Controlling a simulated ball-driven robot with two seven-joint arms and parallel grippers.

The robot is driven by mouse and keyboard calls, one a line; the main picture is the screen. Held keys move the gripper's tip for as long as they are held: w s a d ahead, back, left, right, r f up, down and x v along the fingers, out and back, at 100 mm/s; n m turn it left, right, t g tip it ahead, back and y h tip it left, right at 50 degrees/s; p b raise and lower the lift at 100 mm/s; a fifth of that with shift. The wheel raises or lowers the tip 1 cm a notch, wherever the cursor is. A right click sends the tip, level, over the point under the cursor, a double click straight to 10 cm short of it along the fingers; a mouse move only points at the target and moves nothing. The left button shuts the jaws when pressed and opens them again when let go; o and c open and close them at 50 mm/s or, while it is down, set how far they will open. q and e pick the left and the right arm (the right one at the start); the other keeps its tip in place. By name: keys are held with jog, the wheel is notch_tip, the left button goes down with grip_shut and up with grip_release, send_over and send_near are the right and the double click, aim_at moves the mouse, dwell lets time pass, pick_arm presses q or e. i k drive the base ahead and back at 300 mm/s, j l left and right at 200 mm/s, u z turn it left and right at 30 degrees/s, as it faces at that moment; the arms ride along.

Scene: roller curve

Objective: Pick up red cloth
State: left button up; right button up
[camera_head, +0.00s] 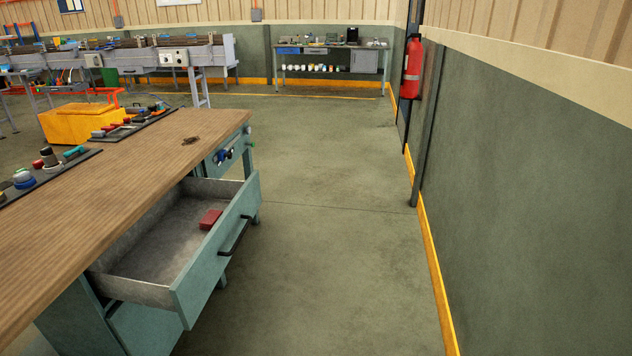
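A small red folded cloth (210,219) lies on the floor of an open grey drawer (150,268), near the drawer's front panel. The drawer is pulled out from a teal workbench with a wooden top (110,185). A black handle (234,236) is on the outside of the drawer front. Nothing covers the cloth in this view. Neither of my grippers shows.
Black tool trays (47,182) and a yellow box (75,123) stand on or behind the bench top. The floor right of the drawer is clear up to the green wall (540,190). A red fire extinguisher (412,70) hangs there.

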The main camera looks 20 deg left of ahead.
aim_at(208, 220)
jog(key=u, duration=1.25)
